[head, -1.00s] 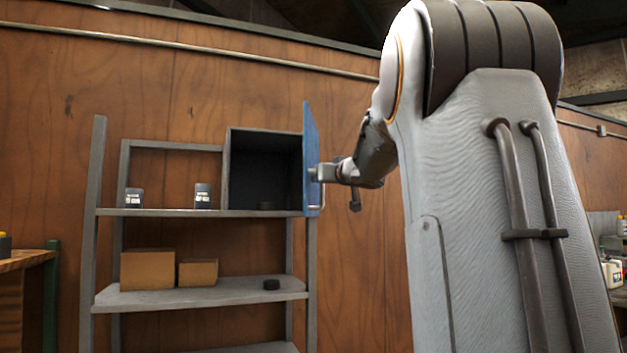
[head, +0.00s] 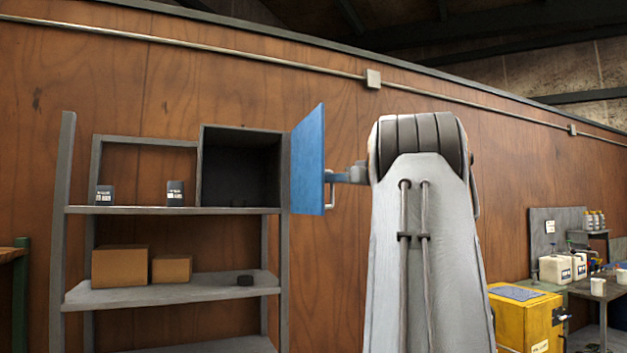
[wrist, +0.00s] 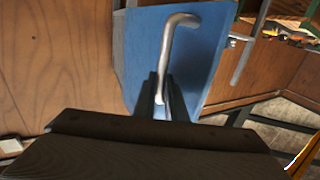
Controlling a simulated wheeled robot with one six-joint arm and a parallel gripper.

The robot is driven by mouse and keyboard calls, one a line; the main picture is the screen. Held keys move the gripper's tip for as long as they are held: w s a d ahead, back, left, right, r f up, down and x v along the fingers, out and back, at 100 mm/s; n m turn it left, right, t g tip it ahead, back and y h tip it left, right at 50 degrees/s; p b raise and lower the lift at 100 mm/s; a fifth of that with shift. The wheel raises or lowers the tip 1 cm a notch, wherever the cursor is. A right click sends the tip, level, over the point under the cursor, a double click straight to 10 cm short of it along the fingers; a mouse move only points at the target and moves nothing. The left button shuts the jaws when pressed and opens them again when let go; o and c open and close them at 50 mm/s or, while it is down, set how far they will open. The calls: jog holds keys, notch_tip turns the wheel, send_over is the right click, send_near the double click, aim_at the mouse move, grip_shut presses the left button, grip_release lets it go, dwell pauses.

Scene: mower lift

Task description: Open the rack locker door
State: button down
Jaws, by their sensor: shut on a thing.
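The blue locker door (head: 308,160) stands swung wide open at the right side of the dark locker box (head: 240,168) on the rack's top shelf. The locker's inside shows, with a small dark item on its floor. In the wrist view the door (wrist: 205,60) fills the upper middle, with its bent metal handle (wrist: 176,24) running down between the fingers. My gripper (wrist: 160,92) is shut on that handle. In the head view the handle (head: 331,192) shows at the door's outer face, and my arm hides most of the gripper.
The grey rack (head: 170,293) holds two small dark cans beside the locker and two cardboard boxes (head: 120,265) below. A yellow cabinet (head: 527,318) and a bench with white jugs (head: 556,268) stand at the right. A wooden wall is behind.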

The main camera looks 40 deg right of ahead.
jog(key=shift+s+d+f+y, duration=0.35)
jog(key=shift+d+f, duration=0.25)
jog(key=shift+d, duration=0.2)
jog(key=c, duration=2.1)
grip_release()
jog(key=shift+s+d+r, duration=0.1)
jog(key=shift+s, duration=0.15)
jog(key=shift+s+d+r+b, duration=0.15)
jog(key=shift+s+b, duration=0.65)
jog(key=shift+s, duration=1.1)
jog(key=shift+s+d+b, duration=0.2)
jog(key=shift+s+b, duration=0.6)
jog(key=shift+s, duration=1.05)
